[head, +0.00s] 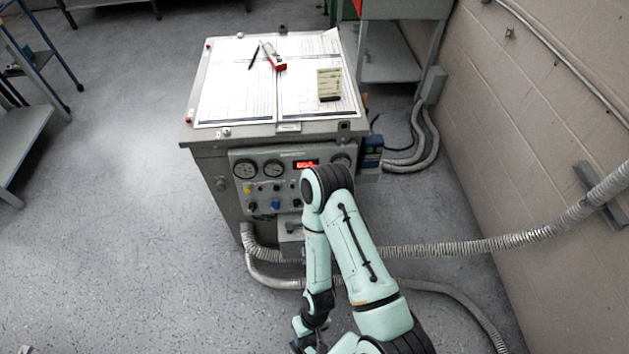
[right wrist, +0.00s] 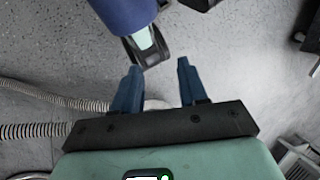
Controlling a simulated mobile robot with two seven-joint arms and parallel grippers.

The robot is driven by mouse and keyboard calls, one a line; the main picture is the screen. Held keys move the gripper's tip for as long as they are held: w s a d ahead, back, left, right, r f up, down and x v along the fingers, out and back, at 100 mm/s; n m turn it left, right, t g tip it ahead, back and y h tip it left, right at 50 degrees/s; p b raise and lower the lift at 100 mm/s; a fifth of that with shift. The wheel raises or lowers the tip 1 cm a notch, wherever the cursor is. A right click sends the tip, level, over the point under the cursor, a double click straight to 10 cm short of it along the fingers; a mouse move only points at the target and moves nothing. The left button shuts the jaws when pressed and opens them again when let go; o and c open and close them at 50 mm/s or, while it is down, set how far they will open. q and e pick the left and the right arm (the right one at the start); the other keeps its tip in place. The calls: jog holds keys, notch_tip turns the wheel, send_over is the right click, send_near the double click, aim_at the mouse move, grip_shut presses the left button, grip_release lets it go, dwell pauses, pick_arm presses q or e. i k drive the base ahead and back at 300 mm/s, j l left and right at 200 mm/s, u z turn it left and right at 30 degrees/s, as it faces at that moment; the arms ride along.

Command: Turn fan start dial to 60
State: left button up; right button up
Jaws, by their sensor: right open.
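The grey transformer cabinet (head: 205,160) stands ahead of me with its control panel (head: 236,203) facing me. The panel carries round gauges (head: 245,169), a red lit display (head: 305,164), a yellow knob (head: 247,188), a blue knob (head: 275,205) and several dark knobs. The labels are too small to read, so I cannot tell which one is the fan start dial. My right arm covers the panel's right part. My right gripper (right wrist: 158,68) is open and empty, low in front of the cabinet and apart from the panel. My left gripper is not in view.
Papers (head: 235,85), a red device (head: 272,56), a dark pen (head: 253,58) and a beige block (head: 328,84) lie on the cabinet top. Ribbed conduits (head: 470,243) run from the cabinet's base to the right wall (head: 530,120).

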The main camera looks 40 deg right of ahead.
aim_at(297, 202)
jog(key=z, duration=1.35)
